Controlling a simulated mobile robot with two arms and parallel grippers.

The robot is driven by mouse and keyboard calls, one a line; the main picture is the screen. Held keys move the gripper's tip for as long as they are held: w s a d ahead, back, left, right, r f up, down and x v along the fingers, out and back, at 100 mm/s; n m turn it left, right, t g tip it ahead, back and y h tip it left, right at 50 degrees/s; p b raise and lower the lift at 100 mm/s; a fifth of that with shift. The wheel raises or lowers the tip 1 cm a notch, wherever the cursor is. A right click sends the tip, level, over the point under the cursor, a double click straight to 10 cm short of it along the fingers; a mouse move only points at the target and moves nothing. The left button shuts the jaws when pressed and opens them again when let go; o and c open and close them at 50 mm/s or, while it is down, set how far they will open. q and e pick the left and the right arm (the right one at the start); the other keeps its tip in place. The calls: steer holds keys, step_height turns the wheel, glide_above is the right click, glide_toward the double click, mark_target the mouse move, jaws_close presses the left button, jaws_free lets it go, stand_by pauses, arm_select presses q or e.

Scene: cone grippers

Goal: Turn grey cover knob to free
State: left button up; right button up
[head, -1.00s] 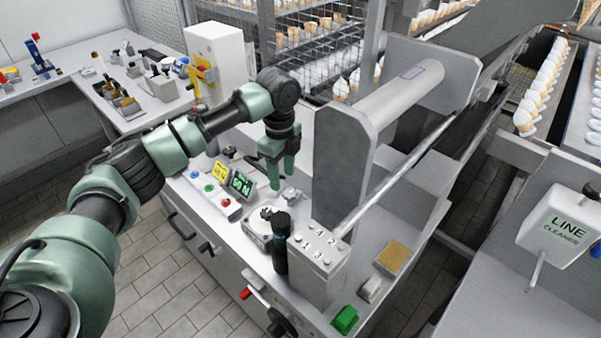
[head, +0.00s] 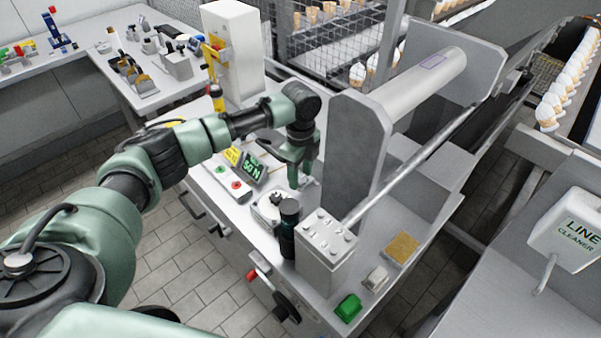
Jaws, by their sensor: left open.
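The small grey knob (head: 310,183) is on the pale machine deck (head: 330,284), at the foot of the tall grey end plate. My left gripper partly hides it, so which way it is turned cannot be told. My left gripper (head: 303,178) points down, open, with its fingers at the knob. Whether they touch it cannot be told. My right gripper is out of view.
A green display (head: 250,170) and button panel (head: 228,184) are to the left. The grey end plate (head: 350,150) rises close on the right.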

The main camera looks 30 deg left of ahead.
arm_select(q)
jaws_close()
steer(key=shift+r+n+p, duration=0.2)
steer(key=shift+n+p, duration=0.1)
steer(key=shift+p, duration=0.3)
steer(key=n+p, duration=0.5)
steer(key=p, duration=0.1)
steer(key=shift+r+n+p, duration=0.1)
steer(key=shift+n+p, duration=0.2)
steer(key=shift+p, duration=0.05)
steer(key=n+p, duration=0.2)
steer(key=shift+n, duration=0.3)
steer(key=n+p, duration=0.3)
steer(key=shift+n, duration=0.4)
steer(key=n+p, duration=0.2)
steer(key=n, duration=0.1)
steer(key=shift+w+f+n+p, duration=0.15)
steer(key=shift+n+p, duration=0.35)
steer(key=shift+n, duration=0.6)
